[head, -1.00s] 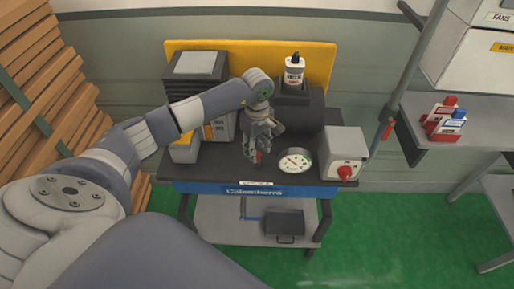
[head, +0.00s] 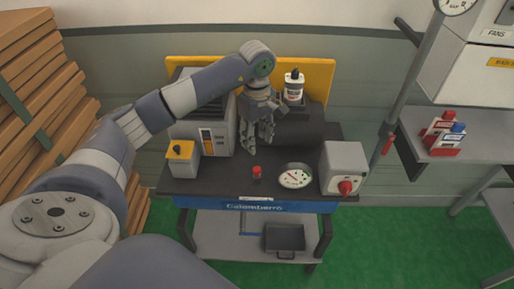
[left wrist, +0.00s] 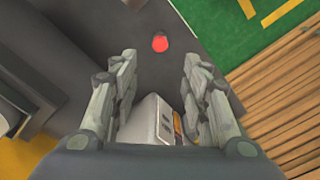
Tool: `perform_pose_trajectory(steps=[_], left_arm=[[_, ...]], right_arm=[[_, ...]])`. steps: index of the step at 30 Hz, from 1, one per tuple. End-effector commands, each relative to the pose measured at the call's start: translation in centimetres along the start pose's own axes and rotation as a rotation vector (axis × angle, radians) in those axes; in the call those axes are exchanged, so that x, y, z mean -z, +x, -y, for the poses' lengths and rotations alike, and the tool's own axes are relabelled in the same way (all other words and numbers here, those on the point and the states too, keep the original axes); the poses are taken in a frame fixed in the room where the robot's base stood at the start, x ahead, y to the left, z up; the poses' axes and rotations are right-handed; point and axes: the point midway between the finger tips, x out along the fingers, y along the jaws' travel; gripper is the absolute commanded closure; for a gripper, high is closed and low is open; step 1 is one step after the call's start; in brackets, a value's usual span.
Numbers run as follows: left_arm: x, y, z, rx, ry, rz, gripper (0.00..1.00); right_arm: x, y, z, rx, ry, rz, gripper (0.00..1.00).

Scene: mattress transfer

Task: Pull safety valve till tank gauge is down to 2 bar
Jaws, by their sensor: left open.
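A small red-capped valve (head: 257,171) stands on the dark top of the workbench, left of the round white tank gauge (head: 296,177). The gauge's needle is visible, but its numbers are too small to read. My left gripper (head: 257,143) is open and empty above and behind the red cap, apart from it. In the left wrist view the red cap (left wrist: 160,43) shows beyond the fingertips of my open left gripper (left wrist: 160,62). My right gripper is not in view.
A grey box with a red knob (head: 344,168) stands right of the gauge. A grey unit (head: 207,132) and a yellow-topped box (head: 182,158) stand at left. A white bottle (head: 294,86) is behind. A metal post (head: 408,85) rises at right.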

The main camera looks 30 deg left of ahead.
Motion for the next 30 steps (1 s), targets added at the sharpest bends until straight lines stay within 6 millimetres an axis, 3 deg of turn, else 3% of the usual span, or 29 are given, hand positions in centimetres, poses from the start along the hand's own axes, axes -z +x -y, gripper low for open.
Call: perform_pose_trajectory(steps=[5,22,26,30], left_arm=[[0.0,-0.9,0.0,0.0,0.0,0.0,0.57],[-0.8,-0.6,-0.2,-0.01,0.003,0.021,0.57],[-5.2,0.7,-1.4,-0.074,0.012,0.149,0.57],[-14.2,1.2,-3.1,-0.184,-0.017,0.438,0.57]], right_arm=[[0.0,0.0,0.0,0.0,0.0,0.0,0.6],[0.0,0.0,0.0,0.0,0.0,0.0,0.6],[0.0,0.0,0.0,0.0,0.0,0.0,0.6],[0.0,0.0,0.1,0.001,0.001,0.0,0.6]])
